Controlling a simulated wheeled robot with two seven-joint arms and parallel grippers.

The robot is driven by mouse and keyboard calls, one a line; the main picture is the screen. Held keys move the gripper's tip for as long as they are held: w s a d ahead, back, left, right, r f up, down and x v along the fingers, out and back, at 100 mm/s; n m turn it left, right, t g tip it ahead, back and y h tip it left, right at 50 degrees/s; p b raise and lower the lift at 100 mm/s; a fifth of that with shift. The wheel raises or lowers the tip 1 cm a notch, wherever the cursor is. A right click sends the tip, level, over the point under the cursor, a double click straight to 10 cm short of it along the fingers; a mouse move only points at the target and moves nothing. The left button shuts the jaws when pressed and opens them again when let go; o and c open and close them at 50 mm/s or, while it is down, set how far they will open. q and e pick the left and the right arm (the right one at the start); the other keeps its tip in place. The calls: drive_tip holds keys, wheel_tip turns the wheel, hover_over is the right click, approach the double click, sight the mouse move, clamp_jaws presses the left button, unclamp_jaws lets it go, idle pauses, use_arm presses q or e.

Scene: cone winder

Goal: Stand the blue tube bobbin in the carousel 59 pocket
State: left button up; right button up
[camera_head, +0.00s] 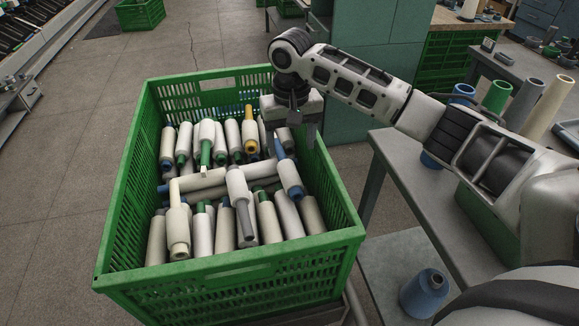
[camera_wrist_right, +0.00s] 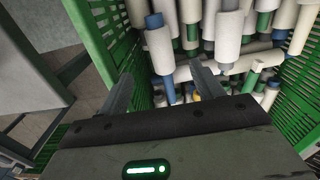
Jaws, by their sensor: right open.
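My right gripper (camera_head: 302,122) is open over the right rear part of the green crate, its fingers pointing down. In the right wrist view its two fingers (camera_wrist_right: 162,85) stand apart with nothing held between them. A pale bobbin with a blue tube (camera_head: 290,178) lies tilted on the pile near the crate's right side, just below the gripper. In the wrist view a blue-tubed bobbin (camera_wrist_right: 160,48) lies beyond and between the fingertips, apart from them. Other blue tube ends show in the pile. I cannot make out a carousel pocket marked 59. My left gripper is not in view.
The green crate (camera_head: 240,270) holds several bobbins, upright and lying, with green, blue, grey and yellow tubes. Its right wall stands close to my right gripper. A grey table (camera_head: 410,170) at right bears bare tubes. A blue cone (camera_head: 425,292) stands on a lower surface.

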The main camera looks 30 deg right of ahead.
sight(291, 172)
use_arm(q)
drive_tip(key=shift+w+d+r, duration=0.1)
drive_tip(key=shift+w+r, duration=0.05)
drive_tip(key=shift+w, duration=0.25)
use_arm(e)
wheel_tip(291, 172, down, 10)
drive_tip(key=shift+f, duration=0.25)
drive_tip(key=c, duration=1.1)
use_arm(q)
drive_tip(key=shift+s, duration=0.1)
